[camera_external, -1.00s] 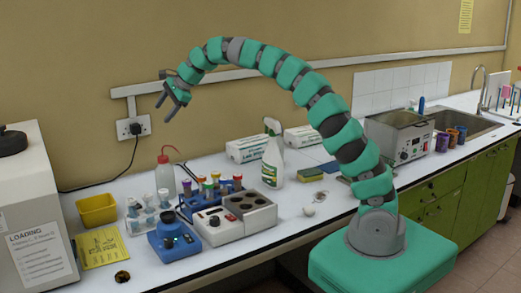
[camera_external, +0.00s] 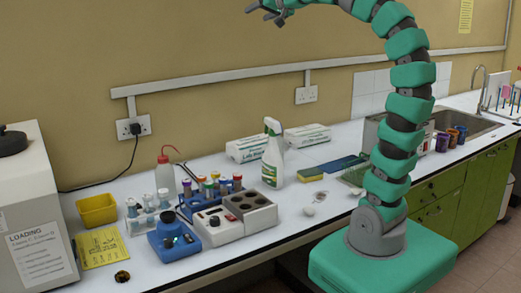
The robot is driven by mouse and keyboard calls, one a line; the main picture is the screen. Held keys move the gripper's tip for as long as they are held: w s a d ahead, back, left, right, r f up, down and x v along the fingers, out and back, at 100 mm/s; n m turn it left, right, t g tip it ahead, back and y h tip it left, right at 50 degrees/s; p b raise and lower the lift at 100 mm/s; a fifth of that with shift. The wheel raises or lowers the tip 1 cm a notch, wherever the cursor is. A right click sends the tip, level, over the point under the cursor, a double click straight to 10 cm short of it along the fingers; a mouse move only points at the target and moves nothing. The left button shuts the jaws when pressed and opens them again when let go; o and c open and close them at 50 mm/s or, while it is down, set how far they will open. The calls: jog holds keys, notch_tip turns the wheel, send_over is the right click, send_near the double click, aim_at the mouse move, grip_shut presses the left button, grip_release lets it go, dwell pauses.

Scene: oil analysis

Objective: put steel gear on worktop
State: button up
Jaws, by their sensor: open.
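My gripper (camera_external: 265,15) is open and empty. It is high in front of the wall at the top edge of the view, well above the worktop (camera_external: 235,262), and touches nothing. I cannot pick out the steel gear for certain. A small flat greyish piece (camera_external: 321,196) lies on the worktop right of the spray bottle, but it is too small to tell what it is. A small dark brown and black object (camera_external: 122,276) lies near the front left edge, also unclear.
A blue mixer (camera_external: 174,240), a white block heater (camera_external: 235,220), tube racks, a yellow tub (camera_external: 97,210) and a spray bottle (camera_external: 273,155) crowd the left and middle. A white machine (camera_external: 35,215) stands far left. A sink (camera_external: 465,122) is at the right. The front strip is mostly clear.

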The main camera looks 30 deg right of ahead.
jog(key=s+d+r+n+t+h, duration=0.1)
jog(key=s+d+r+n+h, duration=0.1)
jog(key=s, duration=0.4)
jog(key=d+r, duration=0.1)
jog(key=d, duration=0.1)
jog(key=shift+s+d+r+n+t, duration=0.3)
jog(key=shift+s+d+r, duration=0.05)
jog(key=shift+s+d, duration=0.05)
notch_tip(320, 180, down, 5)
jog(key=b, duration=0.5)
